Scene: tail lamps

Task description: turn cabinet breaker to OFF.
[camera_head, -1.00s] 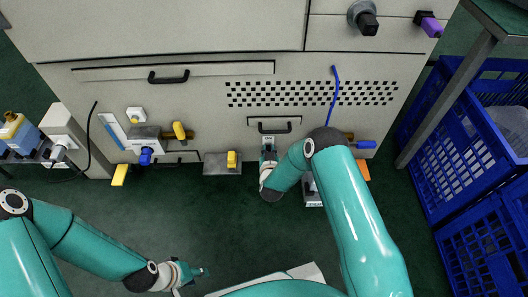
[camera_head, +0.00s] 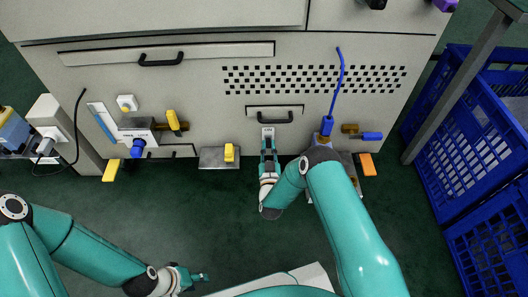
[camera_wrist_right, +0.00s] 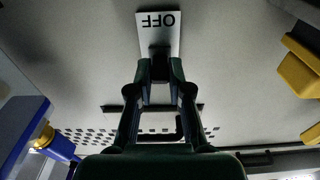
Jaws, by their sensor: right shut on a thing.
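The cabinet breaker is a small white plate (camera_head: 268,132) low on the cabinet front, below a black handle. In the right wrist view its label (camera_wrist_right: 158,22) reads OFF, upside down. A dark toggle (camera_wrist_right: 160,52) stands just below the label there. My right gripper (camera_head: 268,148) is at the breaker. In the right wrist view its fingertips (camera_wrist_right: 154,70) are closed around the dark toggle, which they partly hide. My left gripper (camera_head: 200,277) hangs low over the floor, away from the cabinet; its finger gap is too small to make out.
Yellow (camera_head: 173,121) and blue (camera_head: 137,148) valve handles sit left of the breaker. A yellow block (camera_head: 229,153) on a plate is nearer. A blue valve handle (camera_head: 371,136) is at right. Blue crates (camera_head: 480,150) and a table leg stand further right. Green floor is open in front.

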